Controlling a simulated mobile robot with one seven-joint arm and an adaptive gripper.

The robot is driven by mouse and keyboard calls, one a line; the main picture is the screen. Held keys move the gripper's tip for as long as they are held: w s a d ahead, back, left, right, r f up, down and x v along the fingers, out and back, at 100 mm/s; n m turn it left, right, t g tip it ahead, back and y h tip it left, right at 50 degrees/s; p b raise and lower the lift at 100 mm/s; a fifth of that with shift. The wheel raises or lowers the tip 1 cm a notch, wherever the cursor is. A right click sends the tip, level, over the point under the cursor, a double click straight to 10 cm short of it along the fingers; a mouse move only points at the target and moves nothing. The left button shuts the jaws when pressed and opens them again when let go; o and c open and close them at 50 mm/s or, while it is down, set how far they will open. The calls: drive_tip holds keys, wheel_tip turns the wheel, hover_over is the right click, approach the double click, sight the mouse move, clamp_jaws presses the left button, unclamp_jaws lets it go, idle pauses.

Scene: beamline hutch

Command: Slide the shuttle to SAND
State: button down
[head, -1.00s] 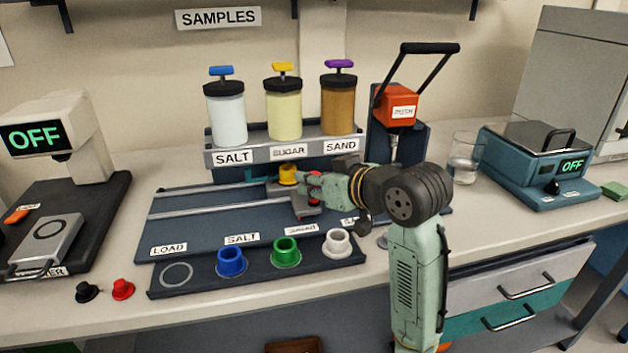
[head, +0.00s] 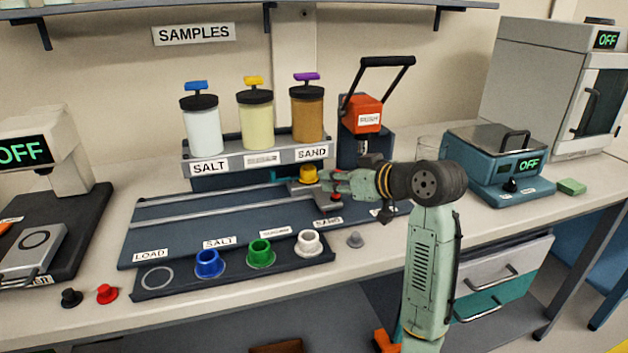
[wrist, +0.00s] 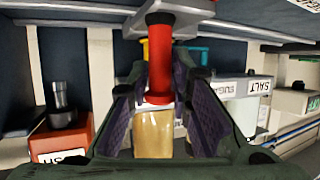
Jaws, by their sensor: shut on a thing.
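The shuttle (head: 300,188) is a grey carriage on the rails of the blue slide plate (head: 165,240), with a yellow cup (head: 308,174) on it. The cup sits below the SAND label (head: 312,153) and the brown SAND hopper (head: 306,118); exact alignment is hard to judge. My gripper (head: 335,190) comes from the right and is shut on the shuttle's red handle. In the wrist view, the red handle (wrist: 159,60) stands between the fingers of my gripper (wrist: 163,95), with the amber hopper behind. The fingers partly hide the shuttle in the head view.
The SALT hopper (head: 203,130) and pale yellow hopper (head: 256,122) stand left of SAND. A red-orange press (head: 362,115) stands close behind my wrist. Blue (head: 209,264), green (head: 260,254) and white (head: 309,243) cups line the front tray. The rails left of the shuttle are clear.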

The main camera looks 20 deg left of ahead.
drive_tip(key=shift+w+d, duration=0.1)
drive_tip(key=shift+d, duration=0.1)
drive_tip(key=c, duration=1.6)
unclamp_jaws()
drive_tip(key=shift+a, duration=0.1)
drive_tip(key=shift+o, duration=0.2)
drive_tip(key=v, duration=1.2)
